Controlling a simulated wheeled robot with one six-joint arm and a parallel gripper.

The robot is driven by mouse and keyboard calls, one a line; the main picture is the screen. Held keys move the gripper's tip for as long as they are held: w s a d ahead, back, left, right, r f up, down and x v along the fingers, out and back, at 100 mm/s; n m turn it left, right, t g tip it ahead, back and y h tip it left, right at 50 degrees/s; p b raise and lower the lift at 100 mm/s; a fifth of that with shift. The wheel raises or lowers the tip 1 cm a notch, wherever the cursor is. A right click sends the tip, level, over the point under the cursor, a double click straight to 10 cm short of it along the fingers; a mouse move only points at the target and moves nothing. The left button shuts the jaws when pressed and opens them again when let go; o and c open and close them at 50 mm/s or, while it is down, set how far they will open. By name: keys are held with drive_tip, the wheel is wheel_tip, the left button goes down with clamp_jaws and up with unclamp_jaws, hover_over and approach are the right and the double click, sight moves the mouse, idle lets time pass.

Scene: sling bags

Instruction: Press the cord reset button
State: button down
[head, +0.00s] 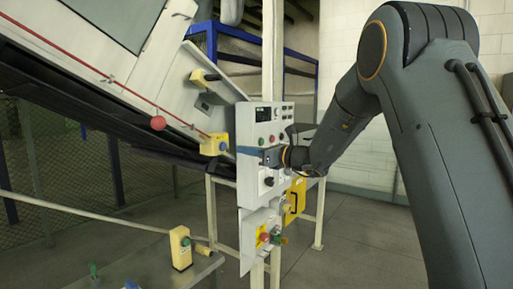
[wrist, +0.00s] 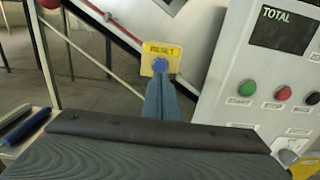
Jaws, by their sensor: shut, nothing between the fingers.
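The cord reset button is a blue round button (wrist: 161,65) on a yellow plate marked RESET (wrist: 162,50). In the head view its yellow box (head: 211,146) sits on the slanted machine side, with the blue button (head: 223,146) facing right. My gripper (wrist: 163,80) is shut and empty, its blue fingers pointing at the button. In the wrist view the fingertips overlap the button's lower edge; I cannot tell whether they touch it. In the head view my gripper (head: 241,151) reaches left across the panel front, its tips close to the button.
A white control panel (head: 245,125) with green, red and black buttons and a TOTAL display (wrist: 283,30) stands close beside my fingers. A red cord (head: 120,85) with a red ball (head: 157,123) runs along the machine.

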drive_tip(key=shift+p+x, duration=1.25)
drive_tip(key=shift+x, duration=1.8)
drive_tip(key=shift+w+a+b, duration=0.4)
drive_tip(key=shift+a+b, duration=0.05)
drive_tip(key=shift+b, duration=0.55)
drive_tip(key=shift+a+r, duration=0.1)
drive_tip(key=shift+a, duration=0.15)
drive_tip(key=b, duration=0.4)
approach(224, 146)
drive_tip(key=v, duration=0.6)
drive_tip(key=shift+d, duration=0.2)
